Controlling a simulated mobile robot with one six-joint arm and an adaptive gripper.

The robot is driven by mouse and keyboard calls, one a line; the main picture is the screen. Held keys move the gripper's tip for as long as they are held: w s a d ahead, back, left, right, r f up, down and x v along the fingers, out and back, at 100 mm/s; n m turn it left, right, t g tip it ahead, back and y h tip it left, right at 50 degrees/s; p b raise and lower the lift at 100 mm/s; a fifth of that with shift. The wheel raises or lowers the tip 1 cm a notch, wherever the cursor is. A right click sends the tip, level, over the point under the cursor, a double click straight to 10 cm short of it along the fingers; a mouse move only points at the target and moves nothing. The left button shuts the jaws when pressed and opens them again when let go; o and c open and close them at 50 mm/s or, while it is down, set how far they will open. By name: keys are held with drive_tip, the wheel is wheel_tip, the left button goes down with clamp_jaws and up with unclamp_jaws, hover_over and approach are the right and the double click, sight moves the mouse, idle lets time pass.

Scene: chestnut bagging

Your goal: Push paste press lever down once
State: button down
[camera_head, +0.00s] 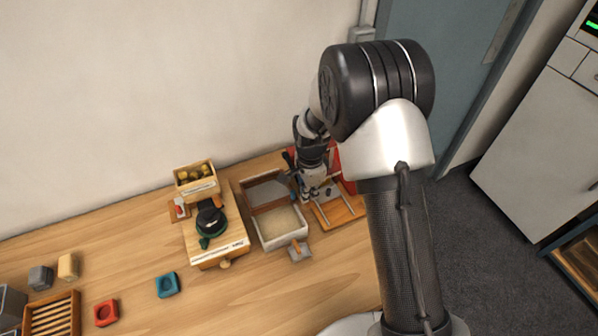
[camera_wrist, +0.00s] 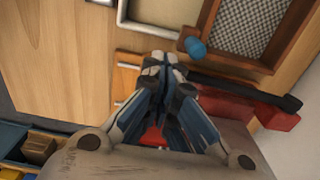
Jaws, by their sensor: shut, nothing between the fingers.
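The paste press shows in the head view as a red frame with an orange-brown wooden base (camera_head: 345,214), partly hidden behind my arm. In the wrist view its red body (camera_wrist: 238,107) lies right of my fingers. A long black bar (camera_wrist: 245,88), which looks like the lever, runs along that red body to the right. My gripper (camera_head: 311,194) is over the press's left side, pointing down. In the wrist view my gripper (camera_wrist: 160,66) has its fingertips together and empty, beside the bar's left end. I cannot tell whether they touch it.
A two-part box (camera_head: 256,232) with a mesh sieve stands just left of the press. A blue knob (camera_wrist: 195,47) is close to my fingertips. Farther left are a wooden stand (camera_head: 234,242) with a green-black device and a chestnut box (camera_head: 190,189).

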drive_tip(key=shift+f+b, duration=0.45)
drive_tip(key=shift+f, duration=0.15)
wheel_tip(320, 180, up, 10)
drive_tip(key=p, duration=0.6)
drive_tip(key=shift+w+a, duration=0.15)
drive_tip(key=shift+w, duration=0.2)
wheel_tip(320, 180, up, 5)
drive_tip(key=p, duration=0.3)
idle(0.5)
